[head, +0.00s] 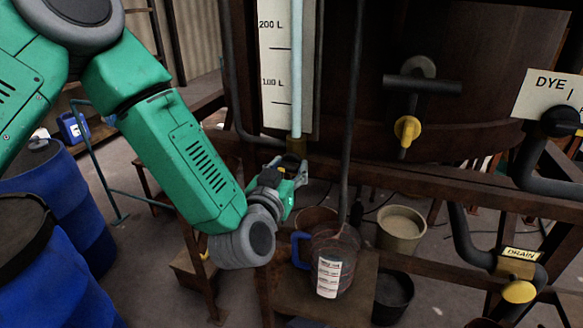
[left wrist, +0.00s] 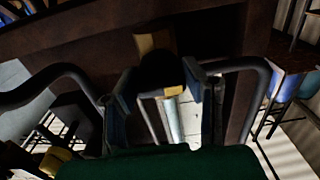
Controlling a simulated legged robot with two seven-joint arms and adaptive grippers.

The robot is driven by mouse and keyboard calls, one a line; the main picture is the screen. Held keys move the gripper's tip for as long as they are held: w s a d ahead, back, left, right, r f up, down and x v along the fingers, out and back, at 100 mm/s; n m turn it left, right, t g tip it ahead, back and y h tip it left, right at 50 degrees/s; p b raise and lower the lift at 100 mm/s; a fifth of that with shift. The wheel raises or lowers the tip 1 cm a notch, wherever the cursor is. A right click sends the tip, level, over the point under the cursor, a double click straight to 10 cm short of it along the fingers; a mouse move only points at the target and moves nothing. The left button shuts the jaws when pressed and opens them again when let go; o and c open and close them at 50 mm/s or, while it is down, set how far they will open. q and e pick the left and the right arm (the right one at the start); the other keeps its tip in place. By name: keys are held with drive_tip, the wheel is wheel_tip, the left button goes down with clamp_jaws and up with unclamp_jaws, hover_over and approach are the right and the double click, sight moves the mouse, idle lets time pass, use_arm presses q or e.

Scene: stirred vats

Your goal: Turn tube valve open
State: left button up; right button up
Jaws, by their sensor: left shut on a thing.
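The clear sight tube (head: 297,80) runs down the white scale plate marked 200 L and 100 L. Its foot ends in a brass fitting (head: 297,146), where the tube valve sits. My left gripper (head: 293,172) is at this valve, just below the fitting, and hides most of it in the head view. In the left wrist view the valve's dark rounded handle (left wrist: 160,72) lies between my two fingers, with brass behind it. The left gripper is shut on this handle. The handle's exact angle is too dark to tell. My right gripper is not in view.
A clear jug (head: 335,258) with a blue handle stands on a stand below and right of the gripper. A dark rod (head: 352,110) hangs close right. A yellow valve handle (head: 407,130), DYE valve (head: 560,121) and DRAIN valve (head: 518,291) are further right. Blue drums (head: 55,190) stand left.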

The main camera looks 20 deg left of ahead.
use_arm(q)
drive_tip(key=shift+a+f+n+b, duration=0.15)
drive_tip(key=shift+n+b, duration=0.45)
drive_tip(key=shift+n, duration=0.4)
drive_tip(key=n, duration=0.1)
drive_tip(key=n+b, duration=0.1)
drive_tip(key=shift+s+d+n, duration=0.1)
drive_tip(key=shift+d+n, duration=0.1)
drive_tip(key=shift+n, duration=0.1)
drive_tip(key=n+b, duration=0.2)
drive_tip(key=n, duration=0.1)
drive_tip(key=shift+a+n, duration=0.1)
drive_tip(key=shift+n, duration=0.2)
drive_tip(key=n+b, duration=0.3)
drive_tip(key=n, duration=0.1)
drive_tip(key=shift+f+n, duration=0.1)
drive_tip(key=shift+n, duration=0.2)
drive_tip(key=n+b, duration=0.2)
drive_tip(key=n, duration=0.2)
drive_tip(key=shift+n+b, duration=0.35)
drive_tip(key=shift+n, duration=0.05)
drive_tip(key=shift+f, duration=0.1)
drive_tip(key=o, duration=1.2)
drive_tip(key=shift+c, duration=0.2)
drive_tip(key=shift+s+a, duration=0.1)
